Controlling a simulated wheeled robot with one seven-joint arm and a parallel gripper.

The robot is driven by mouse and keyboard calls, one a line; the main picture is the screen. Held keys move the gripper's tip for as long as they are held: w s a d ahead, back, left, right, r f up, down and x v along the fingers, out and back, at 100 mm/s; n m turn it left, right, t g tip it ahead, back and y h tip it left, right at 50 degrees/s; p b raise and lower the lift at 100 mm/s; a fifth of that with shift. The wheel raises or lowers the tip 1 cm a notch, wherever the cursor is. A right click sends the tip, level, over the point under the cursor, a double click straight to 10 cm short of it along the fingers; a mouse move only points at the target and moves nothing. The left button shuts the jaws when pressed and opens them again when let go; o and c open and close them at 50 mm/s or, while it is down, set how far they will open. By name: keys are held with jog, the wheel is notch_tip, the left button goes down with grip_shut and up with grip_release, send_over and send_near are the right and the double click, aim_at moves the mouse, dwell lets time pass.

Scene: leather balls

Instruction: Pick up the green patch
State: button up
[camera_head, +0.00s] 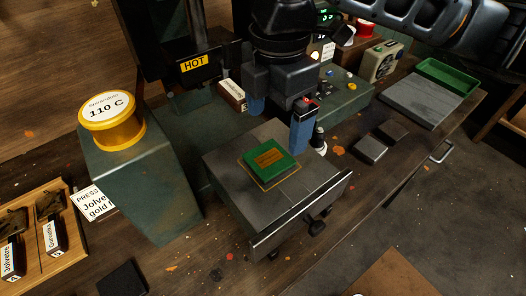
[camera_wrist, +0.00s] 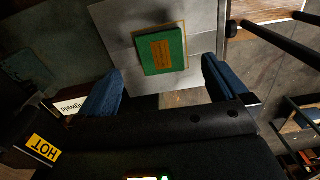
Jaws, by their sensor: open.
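The green patch (camera_head: 270,160) is a square green piece with a brown-gold stamped panel on top. It lies flat on a grey plate (camera_head: 225,163) at the front of the press, with a thin gold outline around it. In the wrist view the patch (camera_wrist: 160,50) shows whole, ahead of and between my fingers. My gripper (camera_head: 279,121) is open and empty, its two blue fingers apart. It hangs above and behind the patch in the head view, not touching it. The wrist view also shows both fingers (camera_wrist: 165,85).
A yellow "110 C" dial (camera_head: 112,122) stands on a green block at left. The plate's front has a metal bar with a dark knob (camera_head: 317,227). A green tray (camera_head: 447,78) sits far right.

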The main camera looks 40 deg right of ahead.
aim_at(274, 155)
jog(key=shift+f, duration=3.6)
jog(key=shift+c, duration=0.5)
jog(key=c, duration=1)
jog(key=shift+r, duration=0.1)
